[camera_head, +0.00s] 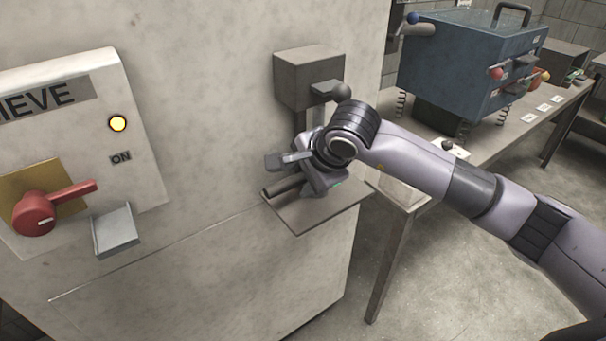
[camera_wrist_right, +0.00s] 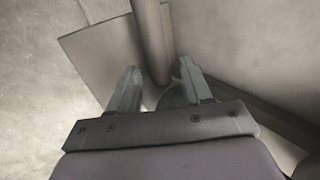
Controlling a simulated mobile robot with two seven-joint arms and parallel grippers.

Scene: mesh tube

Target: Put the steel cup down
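My right gripper (camera_head: 274,176) is at the small shelf plate (camera_head: 318,212) on the side of the pale cabinet, its fingers pointing left. In the right wrist view the two fingers (camera_wrist_right: 158,78) stand apart. A dark rounded thing (camera_wrist_right: 173,97) shows between them near the right finger; it may be the steel cup, but I cannot tell for sure. A gap shows between it and the left finger. A grey upright post (camera_wrist_right: 150,40) shows just beyond the fingers. No cup can be made out in the head view, where the wrist covers part of the shelf. My left gripper is not in view.
The control panel (camera_head: 75,125) at left has a lit yellow lamp and a red handle (camera_head: 36,214). A blue machine (camera_head: 465,62) stands on the table behind my arm.

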